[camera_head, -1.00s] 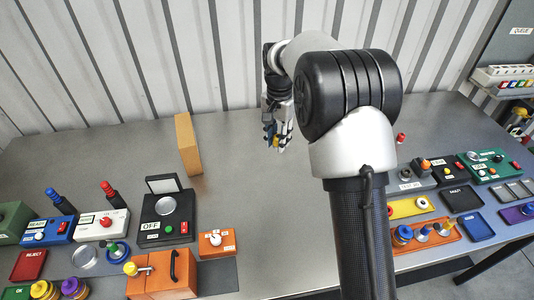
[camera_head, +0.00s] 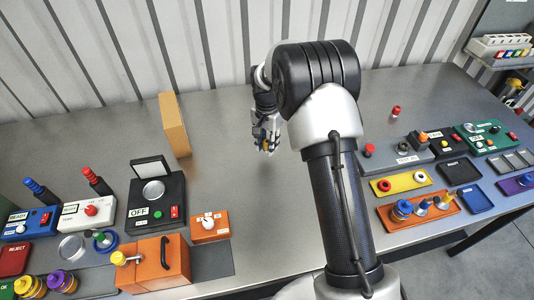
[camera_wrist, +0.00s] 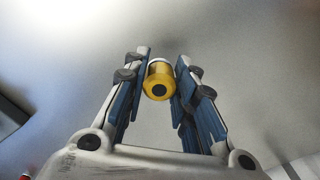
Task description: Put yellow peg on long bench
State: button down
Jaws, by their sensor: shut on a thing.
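In the head view my gripper (camera_head: 265,146) is over the middle of the long grey bench (camera_head: 270,205), and only a small bit of yellow shows between the fingers. I cannot tell whether the peg touches the bench top.
A tan upright block (camera_head: 175,125) stands left of my gripper. A black OFF box (camera_head: 155,195), an orange dial box (camera_head: 209,227) and an orange box with a handle (camera_head: 160,265) stand at the front left. A grey box with a red button (camera_head: 395,152) and trays stand right. Bench between is clear.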

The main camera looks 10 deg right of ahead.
notch_tip(320, 180, down, 4)
jog(key=shift+f+b, duration=0.2)
jog(key=shift+b, duration=0.3)
jog(key=shift+r, duration=0.1)
jog(key=c, duration=1.3)
grip_release()
